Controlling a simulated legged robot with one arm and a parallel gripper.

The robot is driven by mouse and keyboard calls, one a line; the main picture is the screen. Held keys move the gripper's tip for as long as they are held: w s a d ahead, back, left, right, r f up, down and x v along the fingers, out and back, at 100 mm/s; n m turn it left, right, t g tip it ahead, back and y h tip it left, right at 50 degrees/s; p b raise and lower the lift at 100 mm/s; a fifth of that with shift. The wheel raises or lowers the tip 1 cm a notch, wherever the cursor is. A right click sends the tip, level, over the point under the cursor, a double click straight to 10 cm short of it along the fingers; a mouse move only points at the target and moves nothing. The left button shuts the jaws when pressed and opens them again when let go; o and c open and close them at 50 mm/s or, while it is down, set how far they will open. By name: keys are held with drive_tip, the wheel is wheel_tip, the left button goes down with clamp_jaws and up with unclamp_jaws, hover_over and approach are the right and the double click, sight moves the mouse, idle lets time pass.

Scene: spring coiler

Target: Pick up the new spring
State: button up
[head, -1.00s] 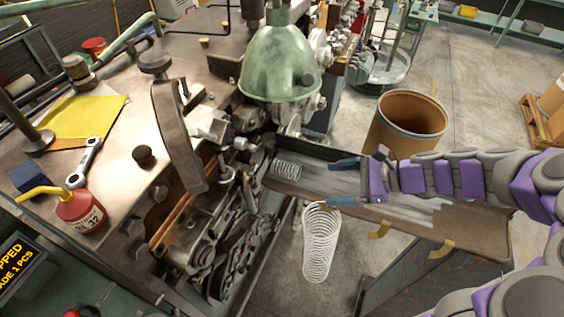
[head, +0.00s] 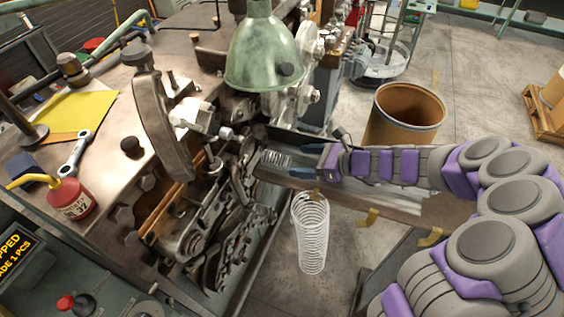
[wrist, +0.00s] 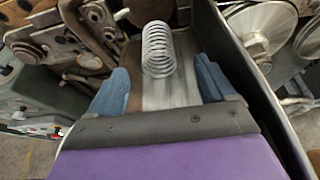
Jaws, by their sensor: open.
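The new spring, a small silver coil (head: 275,160), lies at the upper end of the metal chute (head: 392,201), beside the coiling machine. In the wrist view the spring (wrist: 157,50) is just beyond the fingertips, roughly midway between them. My gripper (head: 297,165) reaches in along the chute from the right. Its two blue fingers (wrist: 160,88) are spread apart with nothing between them. A larger white wire spring (head: 311,232) hangs upright below the chute edge.
A dark chute wall runs along the right in the wrist view. A brown drum (head: 405,112) stands behind my arm. A red oil can (head: 71,198) sits on the left table.

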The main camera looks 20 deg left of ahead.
sight(289, 160)
drive_tip(key=x, duration=0.4)
drive_tip(key=b+x, duration=0.1)
drive_tip(key=x, duration=0.3)
drive_tip(key=shift+s+a, duration=0.2)
drive_tip(key=shift+a, duration=0.2)
drive_tip(key=shift+d+r+b, duration=0.1)
drive_tip(key=shift+d+b, duration=0.2)
drive_tip(key=shift+d, duration=0.15)
